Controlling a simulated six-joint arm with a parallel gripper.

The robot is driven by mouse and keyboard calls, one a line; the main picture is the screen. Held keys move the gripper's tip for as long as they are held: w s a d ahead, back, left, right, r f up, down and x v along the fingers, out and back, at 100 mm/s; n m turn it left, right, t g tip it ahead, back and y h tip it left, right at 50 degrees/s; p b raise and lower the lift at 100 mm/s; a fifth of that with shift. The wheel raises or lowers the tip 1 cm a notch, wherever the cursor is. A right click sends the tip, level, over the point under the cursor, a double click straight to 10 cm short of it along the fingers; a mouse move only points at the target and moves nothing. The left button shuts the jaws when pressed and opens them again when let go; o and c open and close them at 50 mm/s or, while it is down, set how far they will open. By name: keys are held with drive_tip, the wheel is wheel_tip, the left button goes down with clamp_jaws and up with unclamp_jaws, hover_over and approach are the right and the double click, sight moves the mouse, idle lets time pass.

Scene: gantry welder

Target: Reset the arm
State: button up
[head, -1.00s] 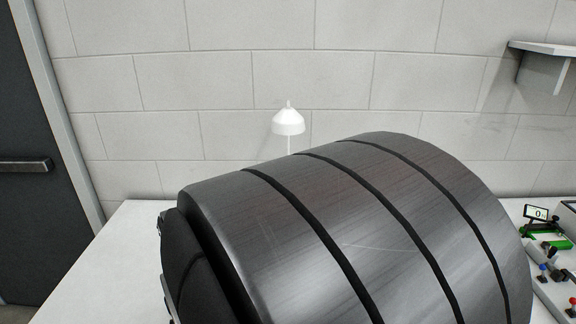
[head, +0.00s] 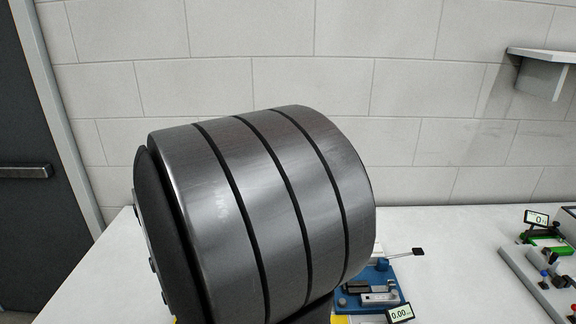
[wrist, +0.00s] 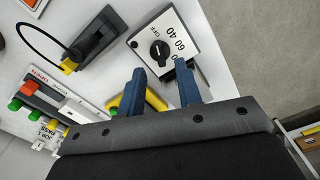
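In the wrist view, my gripper (wrist: 161,88) has its two blue fingers apart, with nothing held between them. Past the fingertips is a white box with a black dial knob (wrist: 160,52), marked OFF, 40 and 60. A yellow thing (wrist: 114,103) shows partly behind the left finger; I cannot tell what it is. In the head view, the large grey banded cylinder is part of my own arm. It fills the middle and hides much of the table. The gripper itself does not show there.
A blue fixture (head: 383,272) and a small display (head: 400,313) stand right of my arm. A control panel (head: 545,285) and a green-based display (head: 536,217) are at far right. The wrist view shows a black device (wrist: 92,42) and a button panel (wrist: 45,95).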

wheel_tip(320, 180, down, 4)
drive_tip(key=shift+f+m, duration=0.1)
drive_tip(key=shift+m, duration=0.2)
drive_tip(key=m, duration=0.3)
drive_tip(key=shift+m, duration=0.4)
drive_tip(key=m, duration=0.7)
drive_tip(key=shift+m, duration=2.1)
